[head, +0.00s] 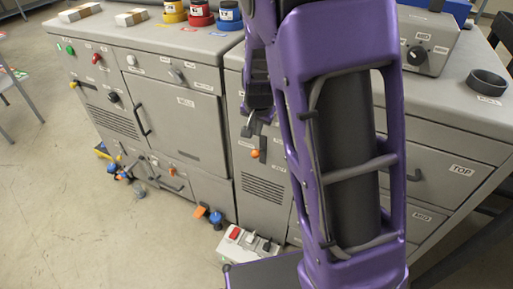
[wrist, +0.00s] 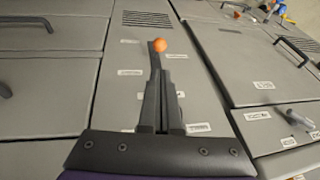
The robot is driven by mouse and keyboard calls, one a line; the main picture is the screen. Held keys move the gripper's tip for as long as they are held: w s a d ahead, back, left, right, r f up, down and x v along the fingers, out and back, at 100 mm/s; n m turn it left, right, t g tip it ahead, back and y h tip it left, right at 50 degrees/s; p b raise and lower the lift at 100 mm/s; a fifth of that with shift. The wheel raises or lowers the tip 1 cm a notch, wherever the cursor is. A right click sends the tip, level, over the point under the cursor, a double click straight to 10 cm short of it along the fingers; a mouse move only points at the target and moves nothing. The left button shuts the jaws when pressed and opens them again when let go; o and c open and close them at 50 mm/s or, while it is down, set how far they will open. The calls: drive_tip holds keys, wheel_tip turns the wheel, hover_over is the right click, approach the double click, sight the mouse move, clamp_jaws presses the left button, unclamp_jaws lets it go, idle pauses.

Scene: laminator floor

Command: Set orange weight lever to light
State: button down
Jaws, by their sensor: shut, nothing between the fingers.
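The orange weight lever shows as a round orange knob (head: 255,154) on the front of the grey cabinet, right of the large door. In the wrist view the orange knob (wrist: 160,45) is just past my fingertips, near the middle. Small labels sit on the panel around it, too small to read. My gripper (wrist: 163,85) is shut and empty, pointing at the panel close to the knob. It also shows in the head view (head: 249,126), just above the knob. Whether it touches the lever, and the lever's stem and exact setting, I cannot tell.
A vent grille (wrist: 147,19) lies beyond the knob. A door handle (head: 143,119) juts out from the machine. A grey box with a red switch (head: 234,232) sits low by the cabinet. A lower orange pedal (head: 200,211) sits near the floor. Open floor lies left.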

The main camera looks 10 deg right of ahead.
sight(255, 152)
drive_tip(key=shift+f, duration=0.1)
drive_tip(key=b+x, duration=0.2)
drive_tip(key=x, duration=1.2)
drive_tip(key=shift+b, duration=0.35)
